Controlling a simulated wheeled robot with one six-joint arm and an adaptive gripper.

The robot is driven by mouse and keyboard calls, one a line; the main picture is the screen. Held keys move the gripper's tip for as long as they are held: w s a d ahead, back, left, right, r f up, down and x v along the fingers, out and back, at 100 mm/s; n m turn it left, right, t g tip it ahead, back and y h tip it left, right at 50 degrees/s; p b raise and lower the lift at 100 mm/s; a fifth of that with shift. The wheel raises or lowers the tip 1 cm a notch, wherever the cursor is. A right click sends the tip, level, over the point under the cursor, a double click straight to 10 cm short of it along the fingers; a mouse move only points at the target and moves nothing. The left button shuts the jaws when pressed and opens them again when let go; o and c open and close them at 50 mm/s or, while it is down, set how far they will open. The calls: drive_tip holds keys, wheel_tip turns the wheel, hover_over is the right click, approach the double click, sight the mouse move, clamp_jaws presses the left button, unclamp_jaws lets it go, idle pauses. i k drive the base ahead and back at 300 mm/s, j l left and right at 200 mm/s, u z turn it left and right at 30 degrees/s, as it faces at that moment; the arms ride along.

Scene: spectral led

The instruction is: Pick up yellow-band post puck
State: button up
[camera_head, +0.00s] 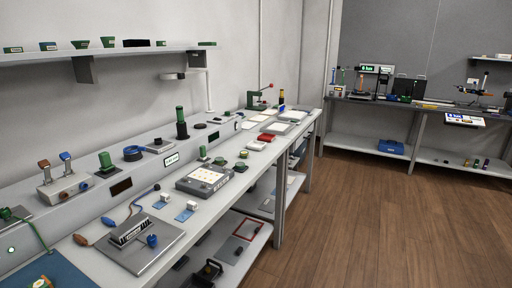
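Several small dark-green pucks stand on the workbench (262,160) along the left wall, just behind a grey box with a pale top. One puck (204,154) has an upright post-like top. Another puck (220,161) is low and sits to its right. Two more pucks, one farther back (243,155) and one nearer (241,165), lie close to the bench's front edge. They are too small for me to tell which has a yellow band. My gripper is not in view.
The grey box (205,180) stands nearest the pucks. A red block (260,145) and pale trays lie beyond them. A metal plate with a striped block (130,232) is at the near end. Wooden floor (370,220) is clear on the right. A second bench stands behind.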

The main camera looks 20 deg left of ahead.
sight(243, 155)
drive_tip(key=i+l+u, duration=0.1)
drive_tip(key=i+u, duration=0.3)
drive_tip(key=i+l+u, duration=0.3)
drive_tip(key=i+u, duration=0.15)
drive_tip(key=i+l+u, duration=0.85)
drive_tip(key=l, duration=0.15)
drive_tip(key=i+l+u, duration=0.25)
drive_tip(key=l+u, duration=0.15)
drive_tip(key=l, duration=0.25)
